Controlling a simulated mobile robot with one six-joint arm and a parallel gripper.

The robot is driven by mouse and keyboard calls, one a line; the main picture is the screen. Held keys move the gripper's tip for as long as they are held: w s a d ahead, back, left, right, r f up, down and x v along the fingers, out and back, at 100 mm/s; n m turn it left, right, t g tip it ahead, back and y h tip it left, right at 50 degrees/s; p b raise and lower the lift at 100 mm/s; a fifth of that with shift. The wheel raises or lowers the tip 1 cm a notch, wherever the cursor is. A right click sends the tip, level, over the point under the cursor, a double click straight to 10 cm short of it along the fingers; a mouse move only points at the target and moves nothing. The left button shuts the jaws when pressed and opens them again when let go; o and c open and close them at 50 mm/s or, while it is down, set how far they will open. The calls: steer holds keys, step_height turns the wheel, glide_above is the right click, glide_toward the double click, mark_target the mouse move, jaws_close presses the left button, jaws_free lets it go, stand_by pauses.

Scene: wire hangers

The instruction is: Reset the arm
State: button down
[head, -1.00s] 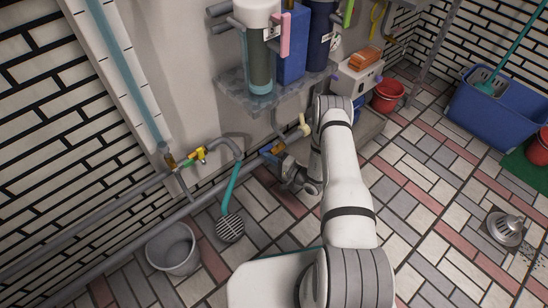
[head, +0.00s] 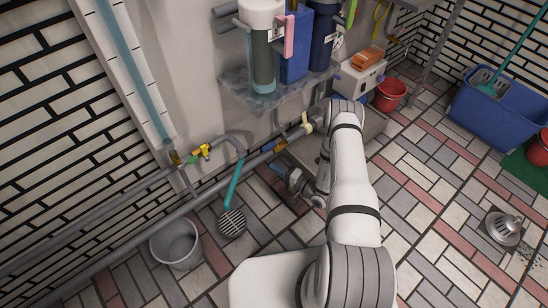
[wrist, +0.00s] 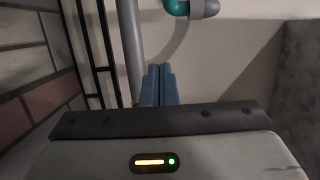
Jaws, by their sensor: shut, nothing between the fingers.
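My white arm (head: 352,175) reaches forward from my base toward the pipes on the left wall. My gripper (head: 274,166) is small and partly shadowed in the head view, just beside the grey pipe. In the wrist view, my gripper's two blue fingers (wrist: 159,70) lie side by side, closed together with nothing between them. A grey pipe (wrist: 133,55) runs past them on the left. I cannot tell whether the fingers touch it.
A grey bucket (head: 175,243) stands below the pipes at the left. A shelf (head: 270,88) with bottles hangs above the gripper. A red bucket (head: 391,95) and a blue tub (head: 497,112) stand farther right. Tiled floor (head: 430,215) right of my arm is mostly clear.

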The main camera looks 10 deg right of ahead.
steer(key=s+a+p, duration=0.1)
steer(key=s, duration=0.5)
steer(key=shift+s+a, duration=0.15)
steer(key=shift+a, duration=0.2)
